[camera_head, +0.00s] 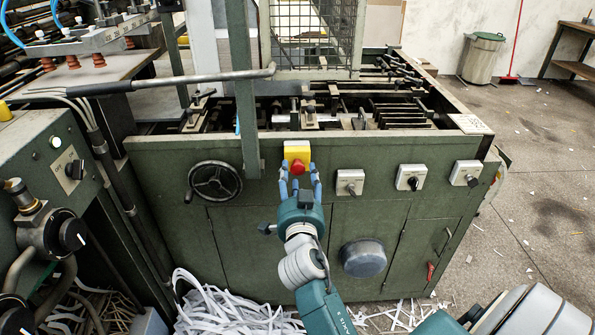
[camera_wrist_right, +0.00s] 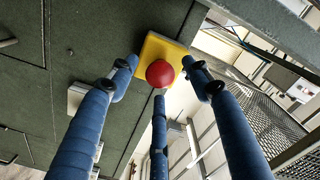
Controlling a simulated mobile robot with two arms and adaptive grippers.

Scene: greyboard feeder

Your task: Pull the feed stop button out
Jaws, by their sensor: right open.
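In the right wrist view the three fingers of the right gripper (camera_wrist_right: 158,88) surround the knob, with gaps visible. Contact is not visible. My left gripper is not in view.
A black handwheel (camera_head: 215,181) is left of the button. Rotary switches (camera_head: 350,182) (camera_head: 411,177) are to the right. A grey lever bar (camera_head: 180,78) and the grey post (camera_head: 243,90) stand above. Paper strips (camera_head: 225,308) lie on the floor below.

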